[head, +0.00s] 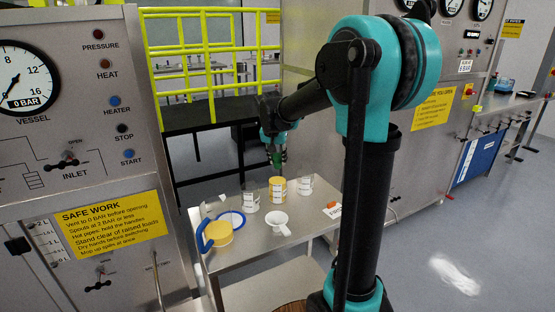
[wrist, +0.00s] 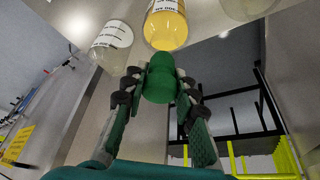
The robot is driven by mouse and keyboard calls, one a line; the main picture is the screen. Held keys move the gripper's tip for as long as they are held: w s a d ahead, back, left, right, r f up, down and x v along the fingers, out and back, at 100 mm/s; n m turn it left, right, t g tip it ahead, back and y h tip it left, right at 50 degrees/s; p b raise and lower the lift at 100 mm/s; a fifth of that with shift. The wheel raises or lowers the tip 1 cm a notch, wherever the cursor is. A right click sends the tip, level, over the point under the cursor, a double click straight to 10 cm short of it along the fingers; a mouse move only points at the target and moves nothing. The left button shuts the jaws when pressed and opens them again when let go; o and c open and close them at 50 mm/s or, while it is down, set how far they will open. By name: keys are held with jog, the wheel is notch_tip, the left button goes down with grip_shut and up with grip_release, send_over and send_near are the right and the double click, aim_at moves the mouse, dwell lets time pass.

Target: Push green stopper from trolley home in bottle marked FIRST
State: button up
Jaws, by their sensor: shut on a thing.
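My gripper (head: 275,151) is above the trolley (head: 262,257), shut on the green stopper (wrist: 159,78). The stopper also shows in the head view (head: 276,162), hanging below the fingers. Three bottles stand on the trolley top: a clear left one (head: 250,199), a yellow-filled middle one (head: 277,193) and a clear right one (head: 305,186). In the head view the stopper is above the yellow-filled bottle, apart from it. In the wrist view the yellow-filled bottle (wrist: 166,28) lies beyond the stopper. The bottle labels are too small or cut off to read, so I cannot tell which says FIRST.
A yellow vessel with a blue handle (head: 218,233) is at the trolley's left. A steel control panel (head: 85,130) stands at left, yellow railings (head: 208,55) behind. Floor at right is clear.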

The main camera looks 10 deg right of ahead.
jog(key=shift+f, duration=1)
jog(key=o, duration=1.1)
jog(key=shift+o, duration=0.2)
jog(key=v, duration=1.2)
jog(key=shift+s, duration=0.1)
